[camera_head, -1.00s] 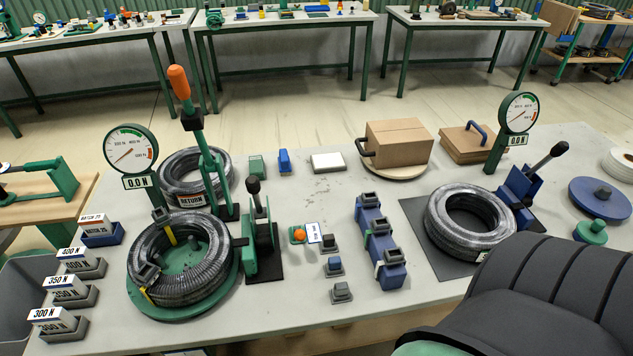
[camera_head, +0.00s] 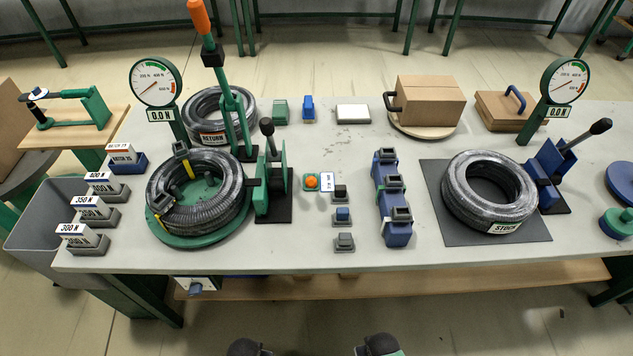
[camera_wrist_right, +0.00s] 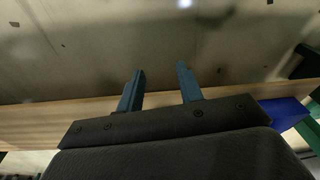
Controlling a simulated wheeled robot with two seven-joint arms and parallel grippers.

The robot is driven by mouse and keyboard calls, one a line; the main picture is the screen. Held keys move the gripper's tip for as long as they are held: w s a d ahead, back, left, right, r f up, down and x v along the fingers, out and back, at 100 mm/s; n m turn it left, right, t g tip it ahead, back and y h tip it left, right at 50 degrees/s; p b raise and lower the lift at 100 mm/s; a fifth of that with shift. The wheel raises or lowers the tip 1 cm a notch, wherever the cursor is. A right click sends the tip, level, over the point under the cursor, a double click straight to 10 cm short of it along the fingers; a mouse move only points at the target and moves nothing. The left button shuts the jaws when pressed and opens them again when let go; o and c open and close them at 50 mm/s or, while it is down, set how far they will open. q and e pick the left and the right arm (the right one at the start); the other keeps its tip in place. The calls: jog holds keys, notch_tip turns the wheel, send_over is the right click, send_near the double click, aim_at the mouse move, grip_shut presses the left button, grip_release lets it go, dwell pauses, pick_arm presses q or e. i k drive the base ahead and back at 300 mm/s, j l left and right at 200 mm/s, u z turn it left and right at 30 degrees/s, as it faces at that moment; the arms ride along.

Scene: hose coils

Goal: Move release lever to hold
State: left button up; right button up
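Three levers show in the head view, and none has a readable hold mark. A tall green lever with an orange grip (camera_head: 199,17) stands upright behind the left hose coil (camera_head: 232,206). A black-knobbed lever (camera_head: 268,128) stands nearly upright on a green fixture (camera_head: 262,196) beside that coil. Another black-handled lever (camera_head: 598,128) leans right on a blue fixture (camera_head: 549,180) by the right hose coil (camera_head: 491,211). My right gripper (camera_wrist_right: 160,70) is open and empty in the wrist view, its two blue fingers apart. It touches none of the levers. My left gripper is out of view.
Two gauges (camera_head: 156,83) (camera_head: 566,82) stand behind the coils. A blue block stand (camera_head: 397,232), small blocks and an orange button (camera_head: 311,181) occupy the table's middle. Labelled weights (camera_head: 82,232) line the left edge. The tabletop (camera_head: 290,255) is clear along parts of its front.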

aim_at(311, 182)
jog(key=k, duration=1.15)
